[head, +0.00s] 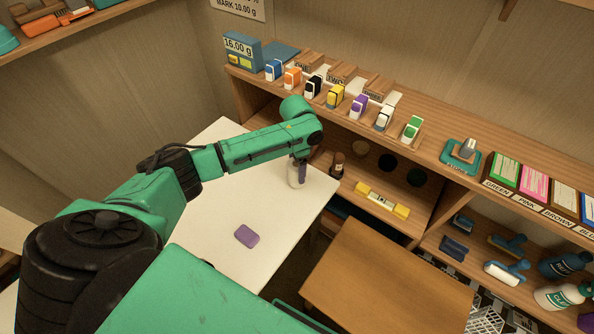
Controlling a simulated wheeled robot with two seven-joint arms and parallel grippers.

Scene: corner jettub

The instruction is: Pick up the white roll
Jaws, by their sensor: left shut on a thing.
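The white roll (293,180) is a small pale cylinder, roughly upright, at the far right part of the white table. My left arm reaches in from the left, and my left gripper (299,173) points down at the roll and is shut on it. The gripper covers part of the roll. I cannot tell whether the roll's base touches the table. My right gripper is not in view.
A purple block (247,236) lies on the white table (210,230), which is otherwise mostly clear. A small dark bottle (338,165) stands just right of the gripper by the wooden shelf (440,180). A wooden stool or table (385,285) stands at the lower right.

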